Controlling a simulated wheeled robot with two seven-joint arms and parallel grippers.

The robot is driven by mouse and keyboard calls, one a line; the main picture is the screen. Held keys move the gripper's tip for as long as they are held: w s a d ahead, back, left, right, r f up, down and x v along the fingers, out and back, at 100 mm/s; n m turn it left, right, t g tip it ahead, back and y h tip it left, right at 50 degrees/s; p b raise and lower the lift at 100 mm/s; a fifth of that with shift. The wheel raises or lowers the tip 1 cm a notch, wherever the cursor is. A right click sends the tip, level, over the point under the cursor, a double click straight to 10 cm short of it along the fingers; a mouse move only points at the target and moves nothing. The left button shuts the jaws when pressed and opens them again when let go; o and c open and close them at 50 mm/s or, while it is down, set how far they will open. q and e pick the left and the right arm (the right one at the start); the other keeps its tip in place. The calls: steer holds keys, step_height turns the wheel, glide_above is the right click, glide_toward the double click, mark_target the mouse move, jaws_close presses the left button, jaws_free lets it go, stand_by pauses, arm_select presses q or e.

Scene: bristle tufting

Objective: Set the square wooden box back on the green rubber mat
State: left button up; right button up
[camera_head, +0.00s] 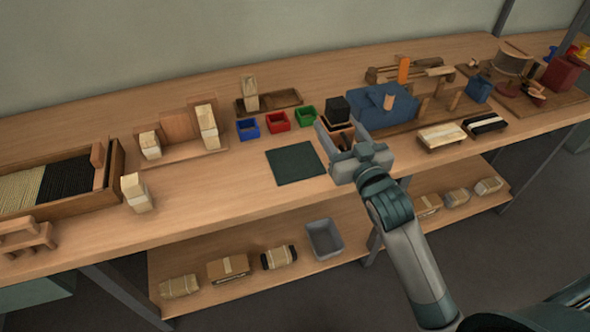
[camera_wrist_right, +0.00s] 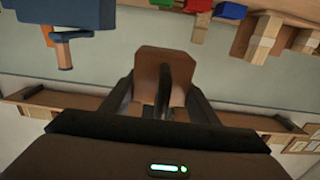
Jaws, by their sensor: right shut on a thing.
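The dark green rubber mat (camera_head: 296,163) lies flat and bare on the bench, left of my right gripper. My right gripper (camera_head: 338,132) is shut on a brown wooden piece, which I take to be the square wooden box. In the right wrist view the wooden box (camera_wrist_right: 150,72) sits between the fingers (camera_wrist_right: 162,98). In the head view the gripper hides most of it, just right of the mat. A black block (camera_head: 338,108) shows right behind it; I cannot tell whether they touch. My left gripper is out of view.
Blue (camera_head: 248,128), red (camera_head: 278,121) and green (camera_head: 305,116) bins stand behind the mat. A blue fixture (camera_head: 385,105) stands right of the gripper. A pale block (camera_head: 137,193) stands at left. The bench left of the mat is clear.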

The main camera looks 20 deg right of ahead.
steer(key=shift+s+r, duration=0.1)
stand_by(0.4)
steer(key=w+a+f, duration=0.4)
steer(key=w+a, duration=0.1)
steer(key=w+a+f, duration=0.3)
steer(key=shift+w+a, duration=0.1)
steer(key=shift+w, duration=0.15)
steer(key=shift+f, duration=0.1)
step_height(320, 180, down, 3)
steer(key=shift+f, duration=0.4)
steer(key=shift+f, duration=0.2)
